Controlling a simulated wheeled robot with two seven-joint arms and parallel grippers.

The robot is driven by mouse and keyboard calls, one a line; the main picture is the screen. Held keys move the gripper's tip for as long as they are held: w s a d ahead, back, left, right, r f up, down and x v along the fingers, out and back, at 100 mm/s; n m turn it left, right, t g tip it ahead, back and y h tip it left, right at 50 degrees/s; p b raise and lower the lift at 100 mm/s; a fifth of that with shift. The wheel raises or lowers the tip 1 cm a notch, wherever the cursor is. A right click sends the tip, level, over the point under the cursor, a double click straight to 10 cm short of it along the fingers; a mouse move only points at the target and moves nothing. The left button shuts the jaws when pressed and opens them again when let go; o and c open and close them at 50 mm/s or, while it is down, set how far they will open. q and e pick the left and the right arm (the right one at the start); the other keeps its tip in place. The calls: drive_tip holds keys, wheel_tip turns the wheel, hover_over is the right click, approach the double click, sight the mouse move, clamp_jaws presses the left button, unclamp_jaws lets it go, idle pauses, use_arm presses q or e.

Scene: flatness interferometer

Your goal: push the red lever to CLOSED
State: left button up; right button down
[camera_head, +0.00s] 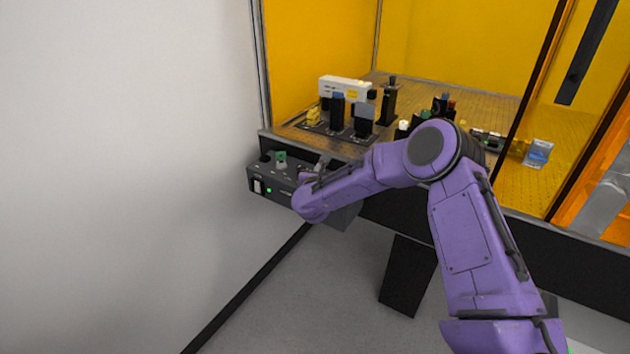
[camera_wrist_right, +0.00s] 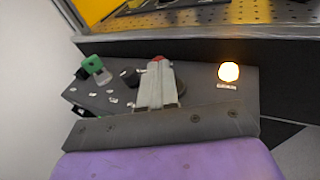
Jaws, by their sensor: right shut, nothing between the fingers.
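The dark control box (camera_head: 262,172) hangs on the front edge of the optical table, and its top fills the middle of the right wrist view (camera_wrist_right: 205,80). A small red tip, probably the red lever's knob (camera_wrist_right: 158,59), shows just beyond my right fingertips. The rest of the lever is hidden behind the fingers, so its position cannot be read. My right gripper (camera_wrist_right: 157,72) is shut and empty, over the box top and close to the red tip. Contact cannot be told. In the head view my right arm hides the red lever. My left gripper is out of view.
A green-capped lever (camera_wrist_right: 93,65) and a black knob (camera_wrist_right: 130,77) stand left of the fingers. Optical parts (camera_head: 345,90) stand on the table behind. A white wall (camera_head: 120,170) rises at left.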

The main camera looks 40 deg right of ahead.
drive_tip(key=shift+w+d+r+m+g+y+p, duration=0.15)
drive_tip(key=shift+d+r+m+g+y, duration=0.15)
drive_tip(key=shift+d+g+y, duration=0.15)
drive_tip(key=shift+w+d+r+m+g+y+p, duration=0.15)
drive_tip(key=shift+d+r+m+g+y, duration=0.15)
drive_tip(key=shift+d+y, duration=0.25)
drive_tip(key=shift+w+d+r+g+y+p, duration=0.2)
drive_tip(key=shift+d+g+y+p, duration=0.3)
drive_tip(key=shift+d+g+y, duration=0.1)
drive_tip(key=shift+w+f, duration=0.15)
drive_tip(key=shift+r, duration=0.8)
